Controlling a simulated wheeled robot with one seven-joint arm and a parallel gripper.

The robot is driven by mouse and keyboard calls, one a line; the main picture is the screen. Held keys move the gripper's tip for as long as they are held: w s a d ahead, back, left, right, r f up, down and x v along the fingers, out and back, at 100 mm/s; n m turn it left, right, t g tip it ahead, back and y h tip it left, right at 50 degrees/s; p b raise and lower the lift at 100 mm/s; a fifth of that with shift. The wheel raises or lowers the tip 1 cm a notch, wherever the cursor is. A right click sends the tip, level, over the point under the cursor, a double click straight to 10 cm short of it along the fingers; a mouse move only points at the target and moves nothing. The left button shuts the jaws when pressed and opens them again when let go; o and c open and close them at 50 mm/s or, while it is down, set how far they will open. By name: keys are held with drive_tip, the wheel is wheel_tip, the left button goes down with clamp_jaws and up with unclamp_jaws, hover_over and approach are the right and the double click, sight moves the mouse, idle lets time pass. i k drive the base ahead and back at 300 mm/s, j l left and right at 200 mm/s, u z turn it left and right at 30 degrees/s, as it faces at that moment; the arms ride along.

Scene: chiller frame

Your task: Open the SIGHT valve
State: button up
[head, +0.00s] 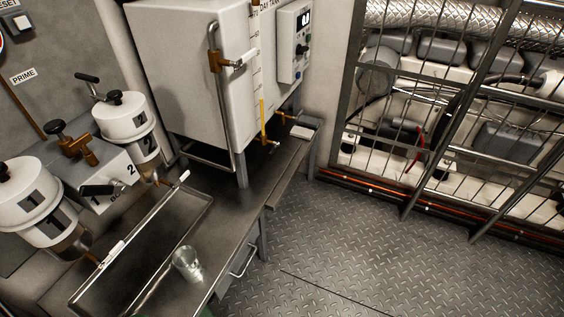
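A white tank (190,60) with a partly cut-off label at its top edge stands at the back of the steel bench. A graduated sight tube (257,60) runs down its front corner, with a yellow lower part (262,115). A small brass valve (268,141) sits at the tube's foot, with a short handle pointing to the right. A second brass valve (285,116) sticks out from the tank's right side. I can read no SIGHT label on either, and cannot tell if they are open or shut. My gripper is not in view.
Numbered filter canisters (120,120) stand at left. A tray (85,293) and a clear glass (186,263) are on the bench. A barred cage (430,78) is at right. The tread-plate floor (350,250) is clear.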

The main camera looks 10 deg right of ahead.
sight(274, 149)
drive_tip(key=i+l+u, duration=0.45)
drive_tip(key=i+l, duration=0.15)
drive_tip(key=i+l+z, duration=0.25)
drive_tip(key=i+l, duration=0.2)
drive_tip(key=i, duration=0.2)
